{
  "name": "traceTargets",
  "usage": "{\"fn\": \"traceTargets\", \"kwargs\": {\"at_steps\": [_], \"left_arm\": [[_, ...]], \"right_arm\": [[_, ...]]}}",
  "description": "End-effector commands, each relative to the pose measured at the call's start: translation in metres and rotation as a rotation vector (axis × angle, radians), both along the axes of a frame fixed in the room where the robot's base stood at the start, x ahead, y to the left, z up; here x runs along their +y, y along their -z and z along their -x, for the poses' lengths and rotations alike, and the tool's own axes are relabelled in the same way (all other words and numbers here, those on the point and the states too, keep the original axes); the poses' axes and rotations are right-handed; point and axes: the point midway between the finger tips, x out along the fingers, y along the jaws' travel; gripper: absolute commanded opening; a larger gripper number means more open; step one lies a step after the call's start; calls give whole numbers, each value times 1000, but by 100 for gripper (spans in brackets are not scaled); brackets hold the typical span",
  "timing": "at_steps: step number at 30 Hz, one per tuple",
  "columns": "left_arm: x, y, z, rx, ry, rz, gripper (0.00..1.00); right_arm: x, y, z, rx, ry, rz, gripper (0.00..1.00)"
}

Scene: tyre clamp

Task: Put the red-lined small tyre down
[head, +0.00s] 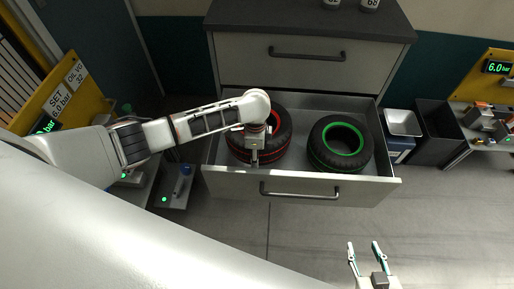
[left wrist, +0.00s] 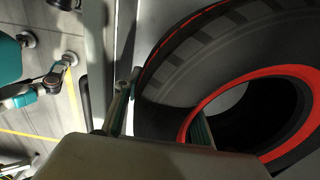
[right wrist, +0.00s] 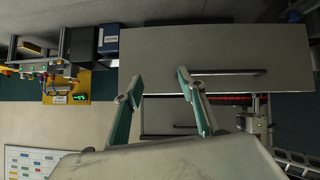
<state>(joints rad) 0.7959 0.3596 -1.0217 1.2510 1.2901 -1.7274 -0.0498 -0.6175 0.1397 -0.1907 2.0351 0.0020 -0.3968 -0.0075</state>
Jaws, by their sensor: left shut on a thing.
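The red-lined tyre (head: 279,137) lies in the left part of the open drawer (head: 300,180), partly hidden by my left arm. In the left wrist view the tyre (left wrist: 185,70) fills the right side. There my left gripper (left wrist: 162,108) has one finger outside the tyre's wall and the other at its red-rimmed opening, shut on the wall. Whether the tyre touches the drawer floor is hard to tell. My right gripper (head: 364,246) is open and empty, in front of the drawer; its fingers also show in the right wrist view (right wrist: 160,84).
A green-lined tyre (head: 340,144) lies in the drawer's right part, with a small gap between the tyres. The grey cabinet (head: 305,62) stands behind. The floor in front is clear.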

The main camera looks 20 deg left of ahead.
Motion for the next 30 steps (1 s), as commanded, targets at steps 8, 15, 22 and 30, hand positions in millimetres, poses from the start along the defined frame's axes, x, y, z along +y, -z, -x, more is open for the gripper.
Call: {"fn": "traceTargets", "kwargs": {"at_steps": [8,15,22,30], "left_arm": [[-1,10,-3,-6,0,2,0],[-1,48,0,0,-1,2,0],[-1,60,-3,-7,0,2,0],[0,61,-1,-2,0,2,47]], "right_arm": [[0,6,3,7,-2,4,40],[-1,29,14,41,-8,17,40],[-1,21,8,19,-12,18,40],[-1,17,4,9,-12,19,40]]}}
